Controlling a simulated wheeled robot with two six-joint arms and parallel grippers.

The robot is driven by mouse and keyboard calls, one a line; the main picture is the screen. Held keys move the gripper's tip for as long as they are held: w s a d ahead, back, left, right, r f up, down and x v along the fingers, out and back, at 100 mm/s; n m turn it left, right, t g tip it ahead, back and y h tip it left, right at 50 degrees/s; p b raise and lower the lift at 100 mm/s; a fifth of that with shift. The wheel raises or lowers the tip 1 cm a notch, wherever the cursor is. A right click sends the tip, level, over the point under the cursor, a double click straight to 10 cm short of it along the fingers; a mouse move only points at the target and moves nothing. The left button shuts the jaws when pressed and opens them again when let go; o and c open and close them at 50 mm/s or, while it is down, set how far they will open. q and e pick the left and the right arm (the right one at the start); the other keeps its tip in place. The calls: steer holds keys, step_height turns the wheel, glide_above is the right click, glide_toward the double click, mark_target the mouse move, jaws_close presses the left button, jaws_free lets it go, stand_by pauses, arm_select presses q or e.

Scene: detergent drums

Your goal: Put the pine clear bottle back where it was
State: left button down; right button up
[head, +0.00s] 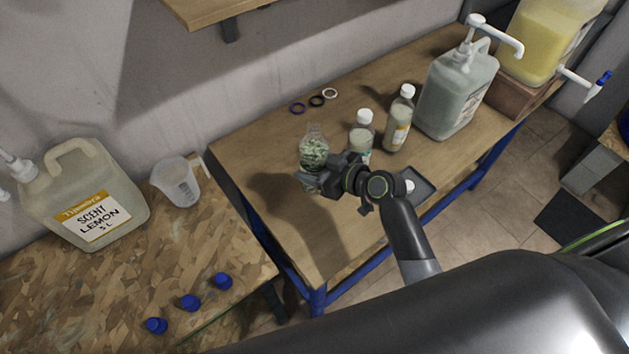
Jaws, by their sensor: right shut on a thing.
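A clear bottle (313,147) with green-flecked contents and no cap visible is over the left part of the wooden table. My right gripper (318,181) is shut on this clear bottle, with the jaws at its lower part. The gripper hides the bottle's base, so I cannot tell if it touches the tabletop. No scent name can be read on it. My left gripper is not in view.
Two white-capped bottles (361,137) (399,120) stand right of the clear bottle, before a pump jug (456,90). A dark tray (424,187) holds a white cap. Three rings (316,101) lie behind. The wooden table's (310,236) front left is clear. A lemon jug (84,196) stands left.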

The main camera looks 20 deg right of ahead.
steer(key=shift+a+f, duration=0.1)
steer(key=shift+f, duration=2.55)
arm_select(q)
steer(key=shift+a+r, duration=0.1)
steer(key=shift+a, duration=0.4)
arm_select(e)
steer(key=shift+f, duration=0.15)
steer(key=o, duration=1.3)
steer(key=shift+o, duration=0.2)
